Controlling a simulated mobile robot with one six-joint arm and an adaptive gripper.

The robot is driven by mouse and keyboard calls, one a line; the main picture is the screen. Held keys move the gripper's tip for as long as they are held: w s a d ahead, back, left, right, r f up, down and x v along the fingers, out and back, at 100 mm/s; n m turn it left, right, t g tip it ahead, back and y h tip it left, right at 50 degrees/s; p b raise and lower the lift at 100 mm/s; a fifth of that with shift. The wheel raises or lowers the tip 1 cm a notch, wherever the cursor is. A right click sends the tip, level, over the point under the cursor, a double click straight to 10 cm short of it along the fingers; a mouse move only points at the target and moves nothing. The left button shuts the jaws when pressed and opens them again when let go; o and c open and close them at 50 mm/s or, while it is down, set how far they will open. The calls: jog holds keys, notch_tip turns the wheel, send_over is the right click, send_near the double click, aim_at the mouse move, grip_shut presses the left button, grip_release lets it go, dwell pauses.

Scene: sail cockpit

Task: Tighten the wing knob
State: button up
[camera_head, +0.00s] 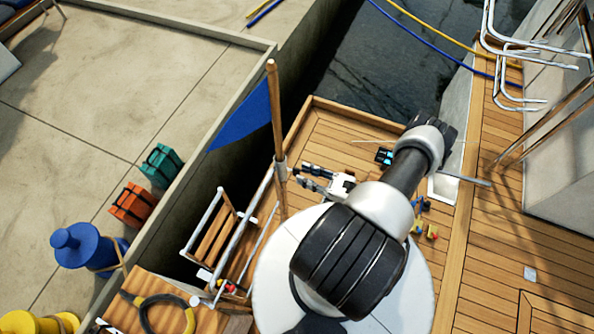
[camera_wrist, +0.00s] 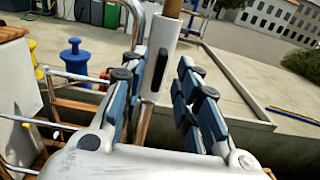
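The dark wing knob (camera_wrist: 160,70) is upright and elongated, on the near side of a pale grey socket tube (camera_wrist: 164,46). The socket holds a wooden flagstaff (camera_head: 276,105) with a blue flag (camera_head: 243,122). In the head view the socket (camera_head: 281,169) shows at the staff's foot, but I cannot make out the knob there. My gripper (camera_head: 307,177) is just right of the socket in the head view. In the wrist view my gripper (camera_wrist: 160,74) is open, with fingers left and right of the knob and a visible gap on each side.
A white rail with a wooden-step ladder (camera_head: 215,235) stands left of the socket.

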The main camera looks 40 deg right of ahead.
aim_at(297, 172)
jog(key=shift+x, duration=1.9)
jog(key=shift+c, duration=0.4)
grip_shut()
